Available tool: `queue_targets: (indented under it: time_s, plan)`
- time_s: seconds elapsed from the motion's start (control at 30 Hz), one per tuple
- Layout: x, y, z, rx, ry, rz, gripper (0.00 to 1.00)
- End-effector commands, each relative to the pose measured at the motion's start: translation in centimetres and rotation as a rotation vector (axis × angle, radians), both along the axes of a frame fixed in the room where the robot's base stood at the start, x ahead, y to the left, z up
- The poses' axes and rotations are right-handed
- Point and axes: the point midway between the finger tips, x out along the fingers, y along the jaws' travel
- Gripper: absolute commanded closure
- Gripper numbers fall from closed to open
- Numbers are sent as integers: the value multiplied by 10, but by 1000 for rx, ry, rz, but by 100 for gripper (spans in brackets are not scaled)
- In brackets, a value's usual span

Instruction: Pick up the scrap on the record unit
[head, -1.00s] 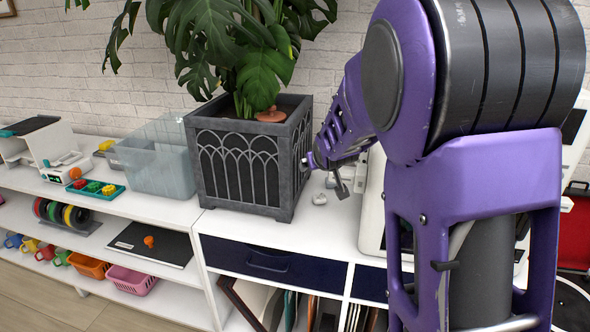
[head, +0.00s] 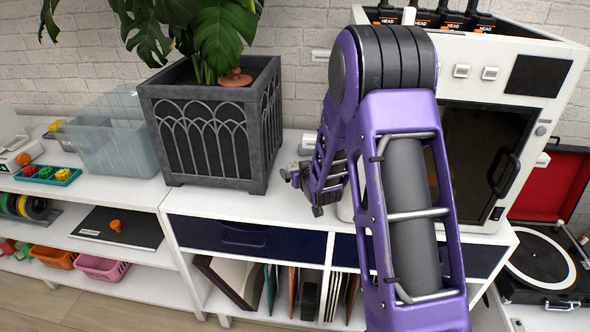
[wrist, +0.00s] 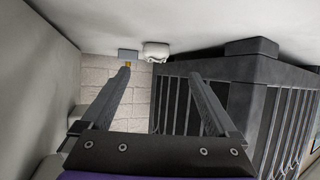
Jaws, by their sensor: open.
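The white top of the record unit (head: 240,205) shows in the head view, with dark blue drawers and upright records below. In the wrist view, which is upside down, a small crumpled white lump (wrist: 155,50), seemingly the scrap, lies on the white top. It sits beyond my fingertips, roughly between their lines, and is not touched. In the head view my arm and gripper (head: 301,192) are low over the unit top, right of the planter, and the lump cannot be made out there. My gripper also shows in the wrist view (wrist: 160,75), its fingers apart and empty.
A dark planter (head: 215,130) with a large plant stands close left of my gripper; it fills the right of the wrist view. A white machine (head: 500,110) stands close on the right. A small grey block (wrist: 128,55) is beside the lump. A turntable (head: 540,260) is far right.

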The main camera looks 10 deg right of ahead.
Motion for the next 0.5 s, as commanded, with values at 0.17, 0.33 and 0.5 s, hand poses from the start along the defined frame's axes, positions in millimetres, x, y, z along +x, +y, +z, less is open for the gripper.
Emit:
queue_targets:
  time_s: [0.17, 0.33, 0.5]
  plan:
    - [18, 1, -9, 0, 1, 0, 6]
    - [31, -1, -15, -1, 1, -1, 6]
    - [54, -3, -26, -1, 1, 0, 6]
